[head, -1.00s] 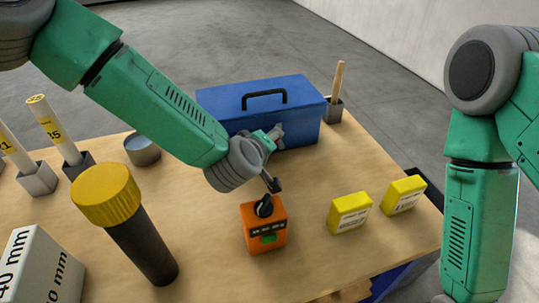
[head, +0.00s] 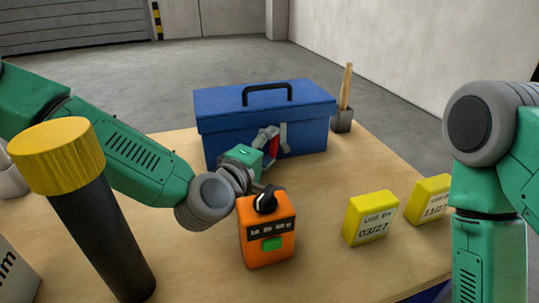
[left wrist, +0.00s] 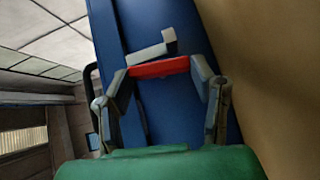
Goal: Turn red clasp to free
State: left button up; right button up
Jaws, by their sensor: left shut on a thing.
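The blue toolbox (head: 225,130) stands at the back of the table with its lid down. The red clasp (head: 275,146) is on its front face, partly covered by my gripper. In the left wrist view the red clasp (left wrist: 160,68) lies crosswise between my fingertips, with a grey bent metal piece (left wrist: 150,52) just beyond it. My left gripper (head: 270,140) is shut on the clasp; its fingers (left wrist: 160,75) hold the two ends. My right arm is at the right edge of the head view, but its gripper is out of view.
An orange box with a black knob (head: 266,235) stands in front of the toolbox, close to my left wrist. Two yellow boxes (head: 370,218) (head: 428,198) stand to the right. A large yellow-capped black cylinder (head: 85,220) stands front left. A grey holder (head: 342,120) is beside the toolbox.

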pick_arm(q)
jog(key=shift+s+f, duration=0.1)
jog(key=shift+f, duration=0.2)
jog(key=o, duration=1.2)
jog(key=shift+c, duration=0.2)
notch_tip(320, 180, up, 10)
jog(key=shift+d, duration=0.15)
